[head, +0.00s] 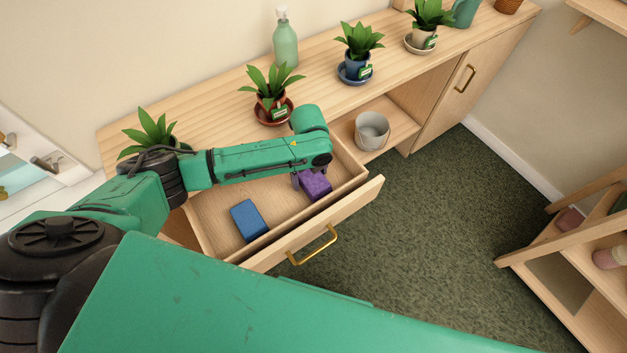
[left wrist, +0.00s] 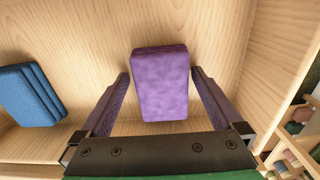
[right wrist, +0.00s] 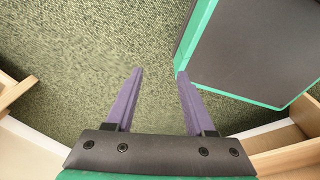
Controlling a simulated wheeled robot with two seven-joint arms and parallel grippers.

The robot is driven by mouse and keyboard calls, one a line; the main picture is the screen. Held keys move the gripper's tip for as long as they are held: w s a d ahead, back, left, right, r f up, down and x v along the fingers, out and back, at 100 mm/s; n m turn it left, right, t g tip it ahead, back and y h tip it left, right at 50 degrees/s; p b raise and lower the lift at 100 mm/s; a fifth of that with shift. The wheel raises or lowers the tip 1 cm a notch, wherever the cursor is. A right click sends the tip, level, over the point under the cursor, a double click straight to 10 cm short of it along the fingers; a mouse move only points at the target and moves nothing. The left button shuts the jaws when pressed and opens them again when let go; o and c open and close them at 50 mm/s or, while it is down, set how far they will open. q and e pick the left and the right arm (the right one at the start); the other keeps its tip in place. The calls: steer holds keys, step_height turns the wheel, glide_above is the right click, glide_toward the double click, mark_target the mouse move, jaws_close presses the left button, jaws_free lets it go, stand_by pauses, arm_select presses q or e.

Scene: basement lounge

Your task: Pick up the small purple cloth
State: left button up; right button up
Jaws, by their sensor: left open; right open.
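The small purple cloth (head: 316,185) is a folded block lying in the open drawer, near its right end. In the left wrist view the purple cloth (left wrist: 160,84) lies on the drawer floor between the two fingers. My left gripper (left wrist: 160,82) is open, with a finger on each side of the cloth and a gap showing at each side. In the head view my left gripper (head: 302,180) is mostly hidden under its own wrist, beside the cloth. My right gripper (right wrist: 156,72) is open and empty above the green carpet.
A folded blue cloth (head: 248,220) lies left of the purple one in the drawer. The drawer front (head: 345,218) with its brass handle stands pulled out. Potted plants (head: 270,90) and a green bottle (head: 285,42) stand on the top above. A grey pot (head: 371,131) sits on the open shelf.

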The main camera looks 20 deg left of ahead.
mark_target(310, 175)
arm_select(q)
steer(key=shift+w+f, duration=0.1)
steer(key=shift+f, duration=0.1)
steer(key=c, duration=1.2)
steer(key=shift+o, duration=0.2)
steer(key=shift+r, duration=0.1)
step_height(310, 175, up, 20)
steer(key=shift+p, duration=0.4)
